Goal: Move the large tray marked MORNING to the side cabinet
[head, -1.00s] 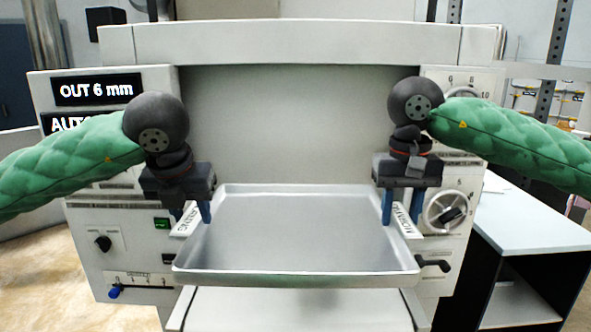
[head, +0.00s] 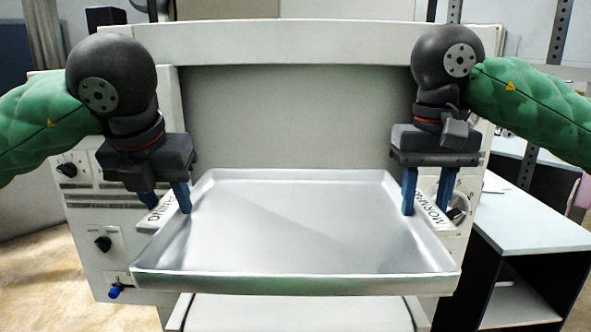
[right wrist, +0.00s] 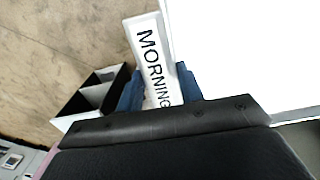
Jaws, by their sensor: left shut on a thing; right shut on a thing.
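The large metal tray (head: 295,225) is empty and held up level in front of the sheeter. Each side has a white label tab; the right tab (head: 430,207) reads MORNING, and the lettering also shows in the right wrist view (right wrist: 152,62). My left gripper (head: 166,200) is shut on the tray's left side at its tab. My right gripper (head: 425,195) is shut on the right side at the MORNING tab, one blue finger on each side of it. A low cabinet (head: 530,225) with a pale top and dark open front stands at the right.
The white roller sheeter (head: 300,45) stands directly behind the tray, with knobs and a lever on its front left panel (head: 103,243). A pale shelf surface (head: 300,312) lies below the tray. The cabinet's top looks mostly clear. Open floor (head: 35,265) shows at left.

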